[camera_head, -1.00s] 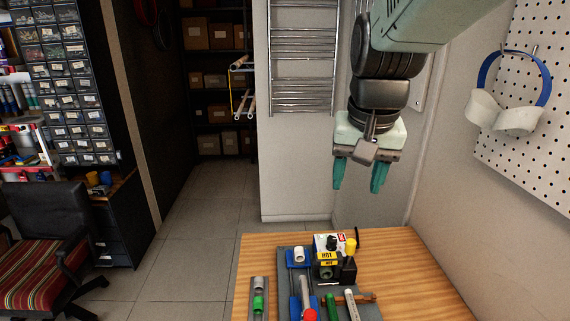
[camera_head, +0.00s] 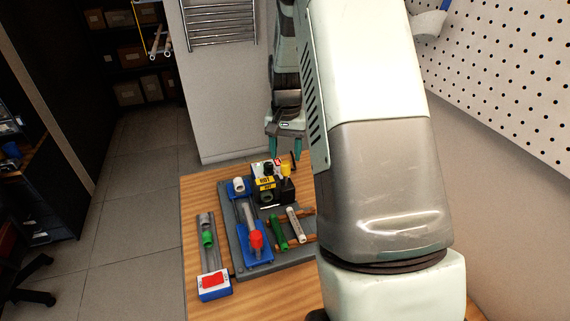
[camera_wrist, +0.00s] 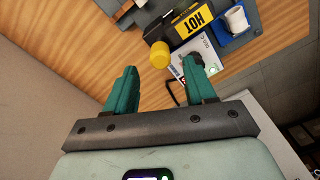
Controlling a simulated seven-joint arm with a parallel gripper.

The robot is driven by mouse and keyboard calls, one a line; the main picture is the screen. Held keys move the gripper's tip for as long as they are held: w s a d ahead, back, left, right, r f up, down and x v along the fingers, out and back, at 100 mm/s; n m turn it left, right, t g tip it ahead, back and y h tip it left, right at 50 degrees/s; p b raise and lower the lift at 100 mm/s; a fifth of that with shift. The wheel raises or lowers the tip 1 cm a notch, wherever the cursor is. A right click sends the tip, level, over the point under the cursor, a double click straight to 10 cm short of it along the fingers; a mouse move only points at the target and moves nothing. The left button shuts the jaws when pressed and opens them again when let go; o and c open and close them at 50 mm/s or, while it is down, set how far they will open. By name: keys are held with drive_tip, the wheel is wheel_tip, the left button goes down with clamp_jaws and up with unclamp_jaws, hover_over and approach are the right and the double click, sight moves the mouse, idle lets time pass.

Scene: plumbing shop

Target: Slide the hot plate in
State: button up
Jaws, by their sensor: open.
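The black hot unit (camera_head: 262,197) with a yellow HOT label stands at the back of a grey base board. A yellow knob (camera_head: 286,171) sticks up at its right side. I cannot make out a separate plate. In the wrist view the HOT label (camera_wrist: 197,20) shows at the top, with the yellow knob (camera_wrist: 159,54) just beyond and between my fingertips. My gripper (camera_head: 284,150) is open and empty, green fingers pointing down, above and behind the unit's back right. In the wrist view my gripper (camera_wrist: 161,70) shows a clear gap between its fingers; they look apart from the knob.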

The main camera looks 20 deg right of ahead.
sight(286, 162)
wheel_tip(286, 162, down, 5)
drive_tip(key=shift+f, duration=0.2)
clamp_jaws()
idle(0.4)
